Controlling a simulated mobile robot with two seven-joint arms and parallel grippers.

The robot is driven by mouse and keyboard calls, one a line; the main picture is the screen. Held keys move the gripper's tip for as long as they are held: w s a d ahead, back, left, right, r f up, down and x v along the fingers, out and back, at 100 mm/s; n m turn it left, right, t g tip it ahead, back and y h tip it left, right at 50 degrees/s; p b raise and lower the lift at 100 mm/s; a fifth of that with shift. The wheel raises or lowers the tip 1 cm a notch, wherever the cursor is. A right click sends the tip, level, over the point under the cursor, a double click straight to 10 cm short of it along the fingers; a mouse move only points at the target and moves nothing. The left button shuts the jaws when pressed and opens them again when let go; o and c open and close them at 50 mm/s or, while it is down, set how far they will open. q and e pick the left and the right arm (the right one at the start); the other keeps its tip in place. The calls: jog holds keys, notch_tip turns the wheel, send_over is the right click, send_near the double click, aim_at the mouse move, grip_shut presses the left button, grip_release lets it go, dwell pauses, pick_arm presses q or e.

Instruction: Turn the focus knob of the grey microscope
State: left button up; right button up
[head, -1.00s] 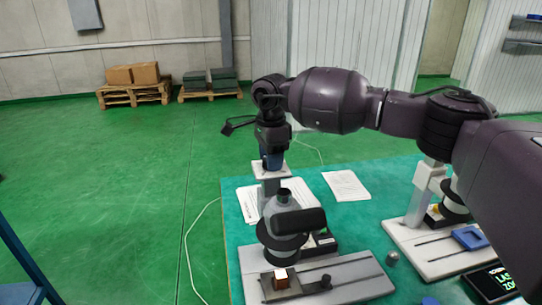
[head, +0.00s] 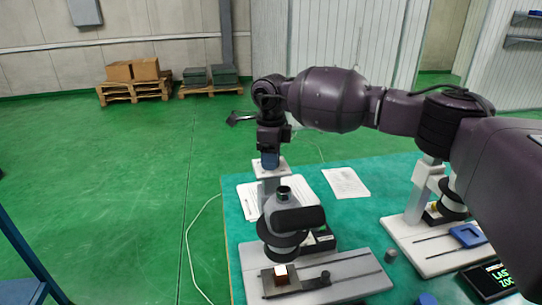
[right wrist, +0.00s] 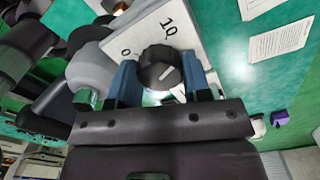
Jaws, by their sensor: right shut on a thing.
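The grey microscope (head: 284,203) stands on a pale slotted base at the near left of the green table. Its black focus knob (right wrist: 160,68) has a light pointer line and sits on a white plate marked 0 and 10 in the right wrist view. My right gripper (head: 270,162) reaches down to the top of the microscope's column. Its blue fingers (right wrist: 160,80) are shut on the knob, one on each side. In the head view the gripper hides the knob. My left gripper is not in view.
A second microscope on a pale base (head: 440,248) stands at the right, partly behind my right arm. Paper sheets (head: 346,183) lie behind the grey microscope. A small copper-coloured block (head: 281,274) sits on its base. A dark display (head: 490,280) lies at the near right.

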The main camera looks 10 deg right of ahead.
jog(key=shift+r, duration=0.15)
jog(key=o, duration=0.9)
jog(key=shift+o, duration=0.2)
jog(key=shift+r, duration=0.5)
notch_tip(320, 180, up, 10)
jog(key=shift+f+b, duration=0.15)
jog(key=shift+b, duration=0.25)
